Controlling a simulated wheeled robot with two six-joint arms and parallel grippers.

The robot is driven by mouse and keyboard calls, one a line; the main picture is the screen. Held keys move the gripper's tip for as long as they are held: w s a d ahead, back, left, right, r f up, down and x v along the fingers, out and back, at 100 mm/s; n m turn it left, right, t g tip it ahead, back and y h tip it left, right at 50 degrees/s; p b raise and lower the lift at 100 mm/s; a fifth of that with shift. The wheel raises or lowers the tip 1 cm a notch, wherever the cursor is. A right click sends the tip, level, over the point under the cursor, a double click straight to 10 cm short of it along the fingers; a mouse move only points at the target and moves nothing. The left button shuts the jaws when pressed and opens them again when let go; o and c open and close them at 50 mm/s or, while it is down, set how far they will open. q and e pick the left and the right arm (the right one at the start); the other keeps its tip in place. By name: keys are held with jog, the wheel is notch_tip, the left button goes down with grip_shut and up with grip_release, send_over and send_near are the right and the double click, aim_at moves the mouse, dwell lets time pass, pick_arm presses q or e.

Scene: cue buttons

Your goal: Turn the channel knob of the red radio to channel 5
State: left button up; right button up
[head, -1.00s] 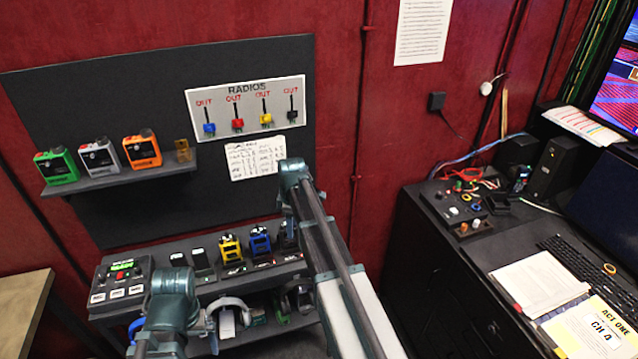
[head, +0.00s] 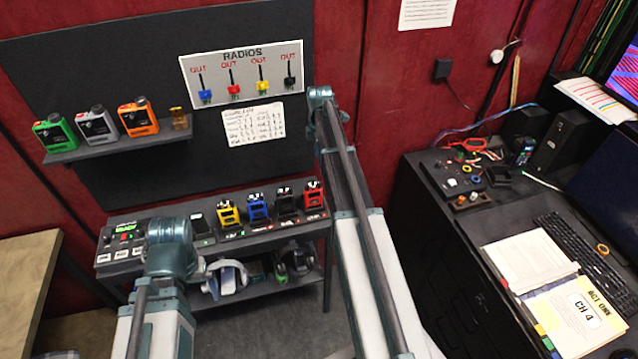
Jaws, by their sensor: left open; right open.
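The red radio (head: 314,194) stands upright in the rightmost slot of the dark charging shelf (head: 215,237), just left of my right arm. Its channel knob is too small to make out. Yellow (head: 228,213), blue (head: 258,207) and black (head: 286,203) radios stand to its left on the same shelf. My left arm rises in front of the shelf's left part, and my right arm reaches up past its right end. Neither gripper's fingertips show; the arm links hide them or they are out of view.
A wall shelf (head: 118,146) holds green, white and orange devices. Above it to the right hangs a RADIOS board (head: 246,74) with coloured tags. Headsets (head: 228,277) lie under the charging shelf. A black desk (head: 450,225) at right bears papers, one reading CH 4 (head: 585,308).

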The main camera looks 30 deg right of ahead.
aim_at(319, 182)
notch_tip(319, 182, down, 12)
jog(key=b, duration=1)
jog(key=shift+w+r+b, duration=0.15)
jog(key=shift+b, duration=0.25)
grip_shut()
